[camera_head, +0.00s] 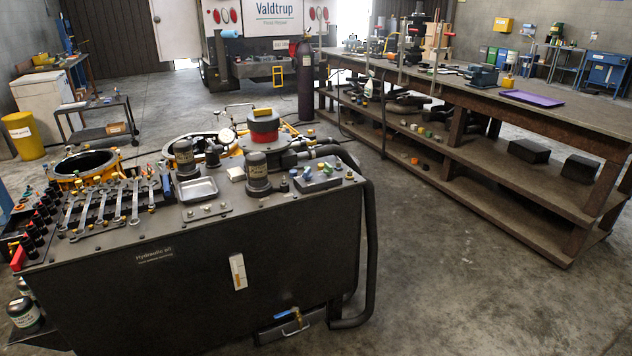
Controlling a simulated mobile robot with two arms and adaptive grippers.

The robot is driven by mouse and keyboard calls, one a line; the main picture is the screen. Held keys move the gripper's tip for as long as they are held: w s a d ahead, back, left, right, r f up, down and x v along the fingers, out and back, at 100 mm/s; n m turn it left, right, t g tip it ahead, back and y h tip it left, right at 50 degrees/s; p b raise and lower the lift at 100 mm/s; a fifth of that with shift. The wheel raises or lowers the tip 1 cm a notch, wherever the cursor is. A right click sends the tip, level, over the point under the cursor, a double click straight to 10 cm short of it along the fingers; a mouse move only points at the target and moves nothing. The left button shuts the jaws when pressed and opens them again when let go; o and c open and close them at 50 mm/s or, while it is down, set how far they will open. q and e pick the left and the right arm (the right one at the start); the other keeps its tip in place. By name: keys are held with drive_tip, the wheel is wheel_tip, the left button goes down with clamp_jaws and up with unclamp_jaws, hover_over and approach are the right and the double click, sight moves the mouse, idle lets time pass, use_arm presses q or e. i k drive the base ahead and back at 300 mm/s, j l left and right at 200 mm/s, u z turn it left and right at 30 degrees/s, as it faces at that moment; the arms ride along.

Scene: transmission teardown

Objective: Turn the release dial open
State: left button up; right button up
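No part labelled as the release dial can be made out at this distance. A red round part with a yellow bar on top (264,124) stands behind the dark hydraulic oil unit (190,270); I cannot tell whether it is the dial. On the unit's top right is a small block with blue and green knobs (318,180). Neither of my grippers shows in the head view.
Several wrenches (118,203) and a metal tray (198,190) lie on the unit. Thick black hoses (370,240) bend down its right side. A long workbench (490,100) stands at right. Open concrete floor (450,270) lies between them. A truck (265,45) stands behind.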

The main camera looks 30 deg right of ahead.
sight(329, 169)
drive_tip(key=i+l, duration=0.15)
drive_tip(key=l, duration=0.2)
drive_tip(key=i+l, duration=0.2)
drive_tip(key=l, duration=0.15)
drive_tip(key=i+l, duration=0.15)
drive_tip(key=l, duration=0.25)
drive_tip(key=i+l, duration=0.15)
drive_tip(key=l, duration=0.2)
